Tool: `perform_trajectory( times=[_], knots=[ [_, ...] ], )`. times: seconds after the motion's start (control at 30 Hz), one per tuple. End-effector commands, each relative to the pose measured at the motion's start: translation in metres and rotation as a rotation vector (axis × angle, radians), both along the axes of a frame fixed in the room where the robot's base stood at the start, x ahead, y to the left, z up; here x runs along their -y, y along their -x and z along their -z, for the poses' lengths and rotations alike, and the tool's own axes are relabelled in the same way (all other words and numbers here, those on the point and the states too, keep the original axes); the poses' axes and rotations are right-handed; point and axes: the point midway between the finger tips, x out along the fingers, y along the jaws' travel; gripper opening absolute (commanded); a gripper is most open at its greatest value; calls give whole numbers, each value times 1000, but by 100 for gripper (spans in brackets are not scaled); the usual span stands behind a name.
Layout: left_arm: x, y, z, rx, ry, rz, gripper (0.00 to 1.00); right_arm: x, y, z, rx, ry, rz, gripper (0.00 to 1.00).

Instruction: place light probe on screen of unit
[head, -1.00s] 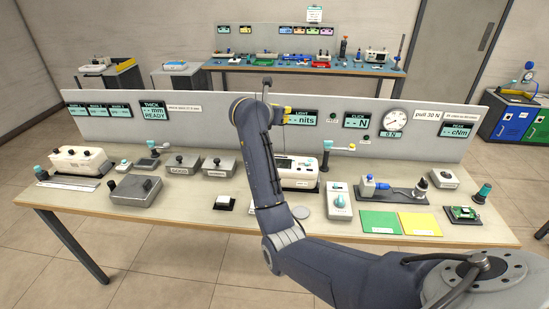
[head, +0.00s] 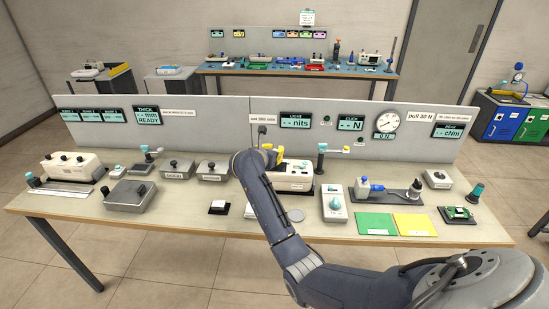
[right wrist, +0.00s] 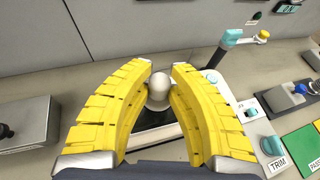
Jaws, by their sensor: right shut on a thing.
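My right gripper (head: 272,150) is low over the white unit (head: 299,181) near the middle of the bench. In the right wrist view its yellow fingers (right wrist: 159,82) are closed around the light probe, a pale rounded piece (right wrist: 158,90). A dark flat surface (right wrist: 153,120) with a pale border lies just below the probe. It looks like the unit's screen, but I cannot tell whether the probe touches it. In the head view my arm and fingers hide the probe and part of the unit. My left gripper is not in view.
A teal post with a yellow-tipped arm (head: 322,155) stands right behind the unit. A box with a teal knob (head: 334,204) is at its right. A grey panel (head: 220,120) carries the light display (head: 296,121), which shows dashes.

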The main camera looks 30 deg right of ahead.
Motion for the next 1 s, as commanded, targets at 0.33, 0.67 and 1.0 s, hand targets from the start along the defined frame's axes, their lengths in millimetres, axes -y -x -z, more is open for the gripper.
perform_trajectory(
  times=[0.33,0.67,1.0],
  knots=[
    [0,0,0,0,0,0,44,0,0,27,0,0,0,0],
    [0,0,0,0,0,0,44,0,0,29,0,0,0,0],
    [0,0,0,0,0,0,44,0,0,31,1,-1,0,41]
  ],
)
